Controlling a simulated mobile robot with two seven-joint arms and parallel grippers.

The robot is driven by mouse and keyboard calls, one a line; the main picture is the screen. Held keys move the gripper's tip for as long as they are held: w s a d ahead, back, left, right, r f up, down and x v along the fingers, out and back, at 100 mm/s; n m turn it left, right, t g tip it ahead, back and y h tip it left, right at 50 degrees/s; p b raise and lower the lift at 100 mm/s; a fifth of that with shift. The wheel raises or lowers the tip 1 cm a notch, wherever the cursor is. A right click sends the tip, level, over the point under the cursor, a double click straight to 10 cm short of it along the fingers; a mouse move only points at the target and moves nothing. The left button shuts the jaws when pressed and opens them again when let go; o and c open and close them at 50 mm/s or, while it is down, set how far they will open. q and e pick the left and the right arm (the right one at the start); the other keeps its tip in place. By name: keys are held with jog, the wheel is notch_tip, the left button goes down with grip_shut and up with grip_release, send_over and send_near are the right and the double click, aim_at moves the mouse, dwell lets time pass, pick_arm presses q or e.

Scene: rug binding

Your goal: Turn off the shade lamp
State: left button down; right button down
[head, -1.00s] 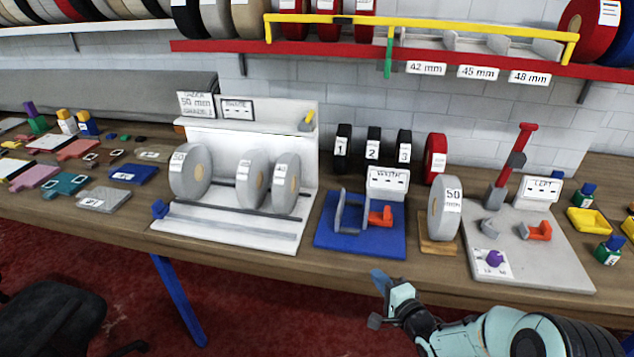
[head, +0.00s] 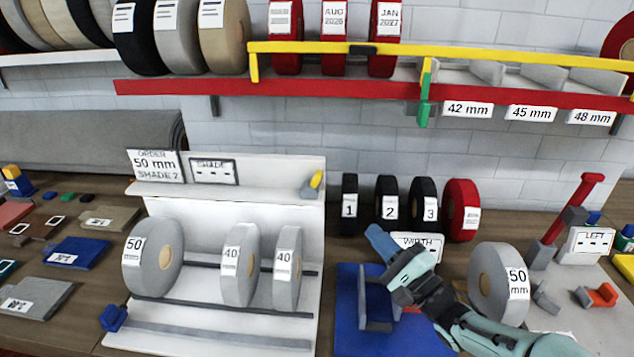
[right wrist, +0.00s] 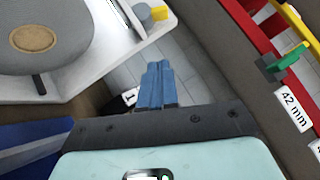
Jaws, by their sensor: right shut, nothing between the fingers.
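The white stand (head: 170,188) has a shelf with a sign reading SHADE (head: 214,171). At the shelf's right end is a small grey block with a yellow lever (head: 317,180), tilted up to the right. The lever also shows at the top of the right wrist view (right wrist: 160,13). No other lamp part is clear to me. My right gripper (head: 376,236) is shut and empty, its blue fingers together, to the right of and lower in the picture than the lever. In the right wrist view the fingers (right wrist: 155,82) are apart from the lever. My left gripper is not in view.
Grey rolls (head: 153,257) sit on the stand's rods. Black numbered rolls (head: 388,203) and a red roll (head: 461,210) stand behind my right gripper. The blue jig (head: 348,300) is below it. A red shelf edge with a yellow rail (head: 330,47) runs above.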

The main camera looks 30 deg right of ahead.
jog(key=shift+s, duration=0.1)
dwell(0.3)
jog(key=p, duration=0.2)
send_near(315, 182)
jog(key=w+d, duration=0.3)
jog(key=w, duration=0.1)
jog(key=shift+w+a+r, duration=0.2)
jog(key=shift+w+a, duration=0.4)
jog(key=shift+a, duration=0.05)
jog(key=shift+w+a+r, duration=0.2)
jog(key=shift+w+a, duration=0.45)
jog(key=shift+a, duration=0.05)
jog(key=shift+a+p, duration=0.1)
jog(key=shift+p, duration=0.2)
